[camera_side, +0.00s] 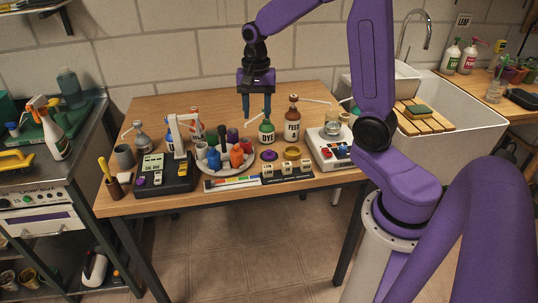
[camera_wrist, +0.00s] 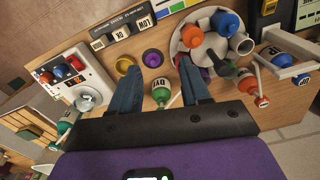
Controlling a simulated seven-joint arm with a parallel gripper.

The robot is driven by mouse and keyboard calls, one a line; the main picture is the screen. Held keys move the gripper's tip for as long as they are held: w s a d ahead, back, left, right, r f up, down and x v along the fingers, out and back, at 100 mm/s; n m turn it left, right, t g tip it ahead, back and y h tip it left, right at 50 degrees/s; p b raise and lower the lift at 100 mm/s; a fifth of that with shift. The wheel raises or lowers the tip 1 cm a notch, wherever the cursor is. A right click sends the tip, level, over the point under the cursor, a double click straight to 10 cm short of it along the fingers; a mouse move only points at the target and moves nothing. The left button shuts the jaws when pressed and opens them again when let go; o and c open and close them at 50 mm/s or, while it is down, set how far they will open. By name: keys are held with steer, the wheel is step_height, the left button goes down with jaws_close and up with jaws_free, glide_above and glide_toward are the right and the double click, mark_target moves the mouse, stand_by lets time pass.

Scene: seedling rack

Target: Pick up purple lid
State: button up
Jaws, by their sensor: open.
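The purple lid (camera_side: 269,155) lies flat on the wooden table, in front of the green DYE bottle (camera_side: 267,131). In the wrist view the lid (camera_wrist: 153,58) shows as a purple disc between and slightly beyond my fingertips. My gripper (camera_side: 257,117) is open and empty, pointing down above the table, behind and higher than the lid. In the wrist view my gripper (camera_wrist: 158,63) has its two blue fingers spread apart, with the green bottle (camera_wrist: 162,92) showing between them, nearer the palm.
A yellow lid (camera_side: 292,152) lies right of the purple one. A round tray (camera_side: 211,169) of coloured tubes stands left.

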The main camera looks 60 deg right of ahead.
steer(key=w+d+f+m, duration=0.1)
steer(key=w+d+m, duration=0.1)
steer(key=d+m, duration=0.6)
steer(key=n, duration=0.1)
glide_above(269, 150)
steer(key=f, duration=0.8)
steer(key=d+f, duration=0.1)
steer(key=f, duration=0.3)
steer(key=shift+w+f, duration=0.2)
steer(key=shift+w, duration=0.05)
steer(key=shift+s+a+f, duration=0.1)
steer(key=shift+a+f, duration=0.05)
steer(key=shift+f, duration=0.75)
steer(key=shift+s+a+f, duration=0.1)
steer(key=shift+a+f, duration=0.05)
steer(key=shift+f, duration=0.7)
steer(key=shift+a+f, duration=0.15)
steer(key=shift+f, duration=0.75)
jaws_close()
